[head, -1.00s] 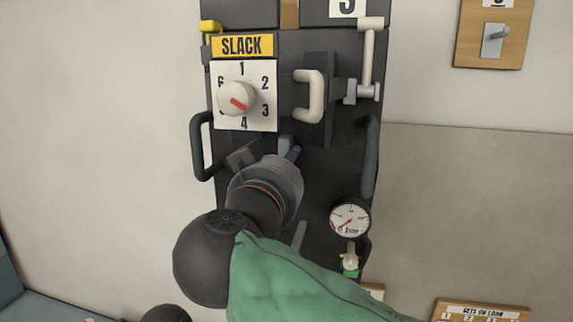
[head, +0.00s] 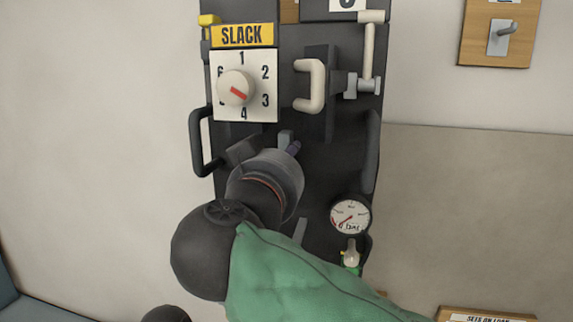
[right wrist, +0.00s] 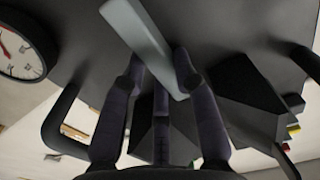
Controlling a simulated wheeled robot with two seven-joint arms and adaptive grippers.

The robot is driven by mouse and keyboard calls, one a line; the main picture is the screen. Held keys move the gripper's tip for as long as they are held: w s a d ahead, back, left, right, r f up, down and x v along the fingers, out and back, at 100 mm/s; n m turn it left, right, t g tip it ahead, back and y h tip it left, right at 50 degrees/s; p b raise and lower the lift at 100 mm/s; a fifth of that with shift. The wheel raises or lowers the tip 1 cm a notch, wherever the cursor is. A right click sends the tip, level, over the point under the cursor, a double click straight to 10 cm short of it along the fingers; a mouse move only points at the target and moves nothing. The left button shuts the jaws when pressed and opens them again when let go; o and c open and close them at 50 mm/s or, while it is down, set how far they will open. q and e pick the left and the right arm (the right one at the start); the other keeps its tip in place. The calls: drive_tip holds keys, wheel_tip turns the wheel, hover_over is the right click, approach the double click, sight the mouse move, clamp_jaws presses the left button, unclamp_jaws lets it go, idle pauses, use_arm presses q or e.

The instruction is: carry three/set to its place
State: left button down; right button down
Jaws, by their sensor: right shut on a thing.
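The set (head: 335,160) is a tall dark panel with side handles. It bears a yellow SLACK label (head: 242,35), a white numbered dial (head: 257,102) with a red-marked knob, a cream handle (head: 312,90) and a round gauge (head: 350,215). A number card at its top is cut off by the picture edge. My right gripper (head: 291,148) is in front of its middle, shut on a light grey bar. In the right wrist view, the bar (right wrist: 138,30) passes between the fingertips (right wrist: 160,68). My right arm hides part of the lower panel. My left gripper is not in view.
A wooden board with a metal hook (head: 501,37) is on the wall at the upper right. A "sets on loan" board (head: 487,318) is cut off at the bottom right. The wall (head: 100,130) left of the set is bare.

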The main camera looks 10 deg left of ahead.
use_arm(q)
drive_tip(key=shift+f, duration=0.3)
use_arm(e)
drive_tip(key=w, duration=0.8)
drive_tip(key=shift+d, duration=0.25)
idle(0.3)
drive_tip(key=shift+w, duration=0.15)
idle(1.4)
